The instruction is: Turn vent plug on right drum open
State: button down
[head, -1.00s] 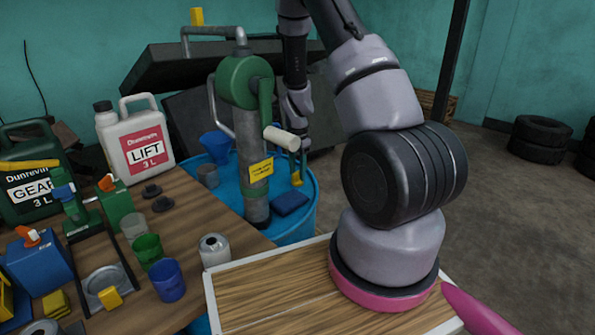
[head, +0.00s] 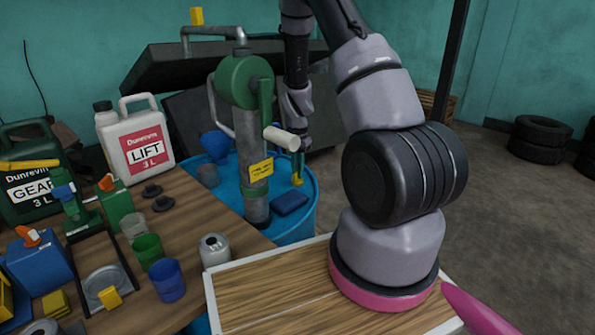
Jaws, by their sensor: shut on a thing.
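The blue right drum (head: 310,205) stands behind the wooden table, with a green hand pump (head: 243,85) rising from its top. A small yellow vent plug (head: 297,180) shows on the drum's top, near its right side. My gripper (head: 298,170) points down over the plug from above and is shut on it. The fingertips are small and partly hidden by the pump's pale crank handle (head: 281,138), so their exact hold is hard to see.
A blue funnel (head: 215,144) and a dark blue block (head: 290,202) are on the drum. The pump and its crank stand close left of my gripper. A white LIFT jug (head: 136,140) and several cups crowd the table.

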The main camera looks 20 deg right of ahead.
jog(key=n, duration=1.1)
jog(key=shift+n, duration=2.1)
jog(key=c, duration=0.9)
grip_release()
notch_tip(320, 180, up, 11)
jog(key=shift+f, duration=0.1)
